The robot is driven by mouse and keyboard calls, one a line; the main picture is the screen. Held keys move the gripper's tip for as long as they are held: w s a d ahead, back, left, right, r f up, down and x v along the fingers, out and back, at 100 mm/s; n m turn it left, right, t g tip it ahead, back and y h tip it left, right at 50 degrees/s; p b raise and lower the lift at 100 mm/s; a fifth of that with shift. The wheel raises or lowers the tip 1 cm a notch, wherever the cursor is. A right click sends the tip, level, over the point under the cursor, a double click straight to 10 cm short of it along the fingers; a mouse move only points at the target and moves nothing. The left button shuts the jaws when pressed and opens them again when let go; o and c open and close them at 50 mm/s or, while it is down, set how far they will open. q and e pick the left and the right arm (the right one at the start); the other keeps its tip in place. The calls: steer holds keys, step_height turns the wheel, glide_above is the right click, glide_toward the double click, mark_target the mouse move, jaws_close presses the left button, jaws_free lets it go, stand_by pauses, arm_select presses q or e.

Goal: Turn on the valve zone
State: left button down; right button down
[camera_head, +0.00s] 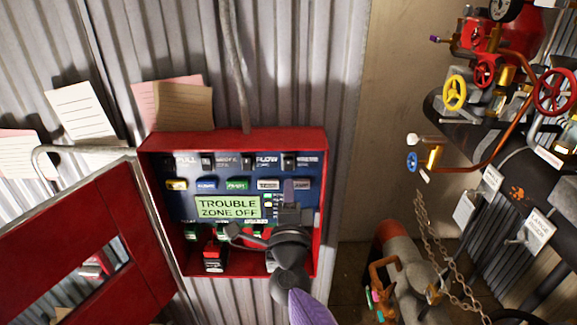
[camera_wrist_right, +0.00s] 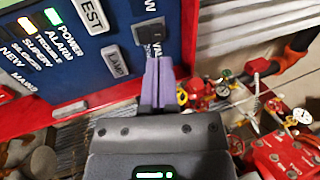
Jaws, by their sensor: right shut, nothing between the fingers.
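The open red alarm panel (camera_head: 321,200) has a blue face with a green screen (camera_head: 227,207) reading "TROUBLE ZONE OFF". A top row of small dark switches runs beside labels. The rightmost switch (camera_head: 288,160), beside the valve label, also shows in the right wrist view (camera_wrist_right: 148,32), where the label is partly hidden. My right gripper (camera_head: 289,186) is shut and empty. Its purple fingertips (camera_wrist_right: 158,66) are just below that switch; I cannot tell whether they touch it. The gripper and wrist hide the panel's lower right part. My left gripper is not in view.
The panel's red door (camera_head: 60,235) hangs open to the left. A bent grey pipe (camera_head: 75,150) runs by its hinge. Paper notes (camera_head: 182,105) are on the corrugated wall above. Pipes with a yellow handwheel (camera_head: 454,93) and a hanging chain (camera_head: 435,235) stand at the right.

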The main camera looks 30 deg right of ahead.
mark_target(288, 162)
steer(key=x, duration=0.5)
steer(key=shift+f, duration=0.1)
